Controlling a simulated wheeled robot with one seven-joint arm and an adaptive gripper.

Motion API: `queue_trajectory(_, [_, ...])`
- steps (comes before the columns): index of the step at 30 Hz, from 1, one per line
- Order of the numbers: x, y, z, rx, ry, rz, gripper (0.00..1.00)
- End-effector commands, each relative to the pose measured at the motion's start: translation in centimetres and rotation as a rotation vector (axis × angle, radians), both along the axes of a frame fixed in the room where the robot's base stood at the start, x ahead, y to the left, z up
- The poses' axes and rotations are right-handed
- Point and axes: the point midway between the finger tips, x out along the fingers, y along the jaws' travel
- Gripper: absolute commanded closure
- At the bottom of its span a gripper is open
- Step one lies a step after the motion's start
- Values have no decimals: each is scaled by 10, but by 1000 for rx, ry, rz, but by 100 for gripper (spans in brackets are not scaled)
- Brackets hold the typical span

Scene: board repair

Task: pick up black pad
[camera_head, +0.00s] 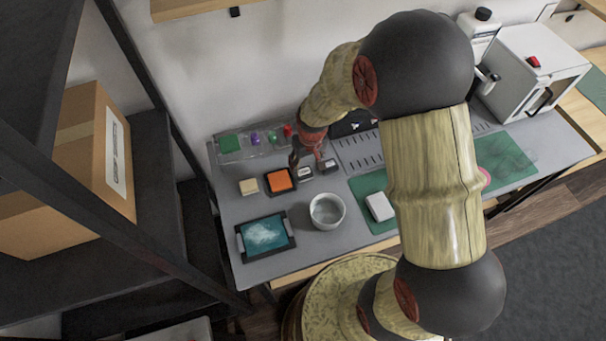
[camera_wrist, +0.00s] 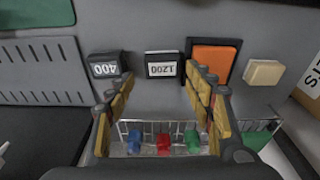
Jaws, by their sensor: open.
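Two small black pads with white labels lie on the grey bench. The one marked 1200 (camera_wrist: 163,66) is in the middle of the wrist view, just past and between my fingertips. The one marked 400 (camera_wrist: 104,68) is left of it, near my left finger. In the head view they show as the 1200 pad (camera_head: 305,173) and the 400 pad (camera_head: 328,166). My gripper (camera_wrist: 165,85) is open with nothing between its fingers. In the head view my gripper (camera_head: 308,154) is above the bench near both pads, partly hidden by its own links.
An orange pad in a black frame (camera_wrist: 213,61) and a beige block (camera_wrist: 264,72) lie right of the 1200 pad. A clear rack (camera_wrist: 132,131) with coloured items is below my fingers. A grey bowl (camera_head: 327,210) and a teal tray (camera_head: 266,237) stand nearer the front.

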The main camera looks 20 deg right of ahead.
Motion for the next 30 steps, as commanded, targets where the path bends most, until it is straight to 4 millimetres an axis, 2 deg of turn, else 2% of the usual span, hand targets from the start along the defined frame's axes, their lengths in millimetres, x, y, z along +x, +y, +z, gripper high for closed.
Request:
queue_trajectory(5, [3, 2, -15, 0, 2, 0, 47])
queue_trajectory(13, [10, 4, -51, 0, 2, 0, 47])
queue_trajectory(21, [11, 4, -52, 0, 0, 0, 48])
queue_trajectory(30, [11, 4, -52, 0, 0, 0, 65])
